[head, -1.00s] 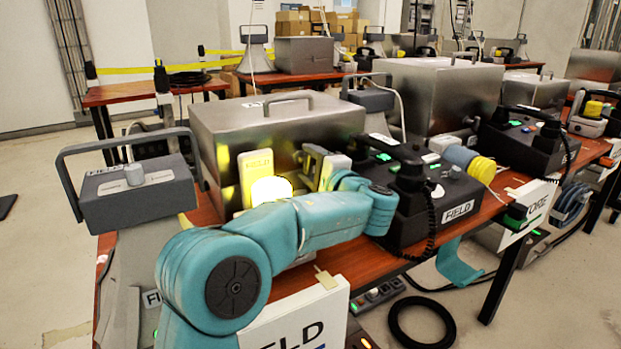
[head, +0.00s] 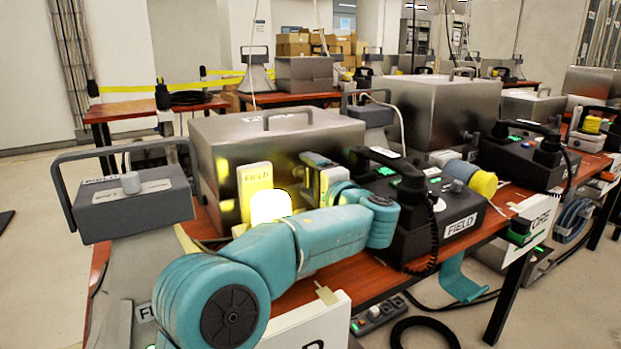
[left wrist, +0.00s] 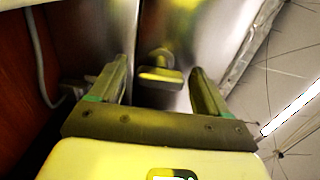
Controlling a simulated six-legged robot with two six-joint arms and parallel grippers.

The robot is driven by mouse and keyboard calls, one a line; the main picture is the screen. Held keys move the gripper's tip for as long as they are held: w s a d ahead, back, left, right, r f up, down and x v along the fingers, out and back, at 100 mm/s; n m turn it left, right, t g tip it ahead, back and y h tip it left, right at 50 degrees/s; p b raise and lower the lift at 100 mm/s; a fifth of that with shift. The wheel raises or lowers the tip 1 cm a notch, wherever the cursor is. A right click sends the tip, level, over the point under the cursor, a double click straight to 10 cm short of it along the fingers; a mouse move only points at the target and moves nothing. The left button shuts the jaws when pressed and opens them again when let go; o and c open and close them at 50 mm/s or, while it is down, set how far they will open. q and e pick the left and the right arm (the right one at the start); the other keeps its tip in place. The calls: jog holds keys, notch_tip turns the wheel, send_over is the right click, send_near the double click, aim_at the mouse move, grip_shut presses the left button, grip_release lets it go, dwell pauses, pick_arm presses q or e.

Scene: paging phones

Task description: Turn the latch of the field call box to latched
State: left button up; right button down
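The field call box (head: 225,150) is a large grey metal case with a top handle and a yellow FIELD plate on its front, at centre left of the head view. Its latch (left wrist: 160,76), a small knob with a flat bar across it, shows in the left wrist view on the metal face. My left gripper (head: 312,166) is at the box's front, right of the plate. In the left wrist view my left gripper (left wrist: 161,80) is open, one finger on each side of the latch, with visible gaps. My right gripper is out of view.
A black FIELD desk phone (head: 425,205) with a coiled cord stands close on the right. A grey horn speaker (head: 135,205) stands at left. The red-brown bench (head: 350,275) has a little bare room in front.

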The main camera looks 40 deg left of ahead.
pick_arm(q)
jog(key=p+v, duration=0.3)
jog(key=v, duration=1.3)
jog(key=shift+d+p, duration=0.15)
jog(key=shift+p, duration=0.15)
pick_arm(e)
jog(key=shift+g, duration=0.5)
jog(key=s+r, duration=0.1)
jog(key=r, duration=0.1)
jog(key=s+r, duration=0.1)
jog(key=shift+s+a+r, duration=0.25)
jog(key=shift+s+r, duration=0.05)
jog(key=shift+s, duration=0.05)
pick_arm(q)
jog(key=shift+s, duration=0.1)
